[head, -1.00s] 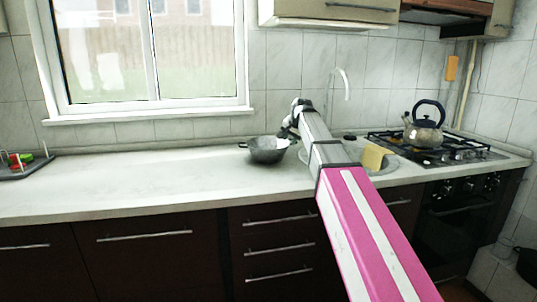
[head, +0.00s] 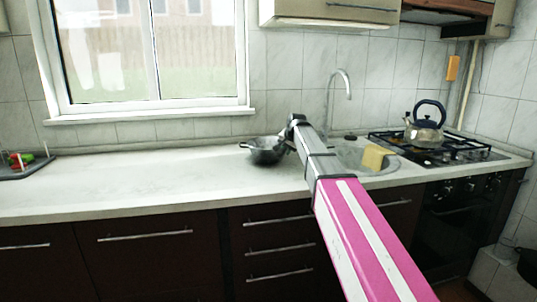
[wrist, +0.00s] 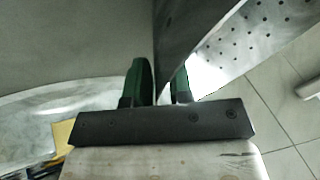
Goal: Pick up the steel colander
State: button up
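The steel colander (head: 265,151) is a grey bowl with a side handle, standing on the counter left of the sink in the head view. In the wrist view its perforated metal wall (wrist: 262,28) is large and close. My gripper (wrist: 162,85) has two green-tipped fingers set close together, with the colander's wall running between them. The gripper looks shut on that wall. The right finger is partly hidden by the metal. In the head view my gripper (head: 288,143) is at the colander's right side, mostly hidden by my arm.
A sink (head: 352,160) with a tall tap (head: 348,85) and a yellow cloth (head: 375,157) lies right of the colander. A kettle (head: 424,128) stands on the gas hob (head: 450,150). A dark tray (head: 25,167) is at far left. The counter (head: 140,182) between is clear.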

grip_shut()
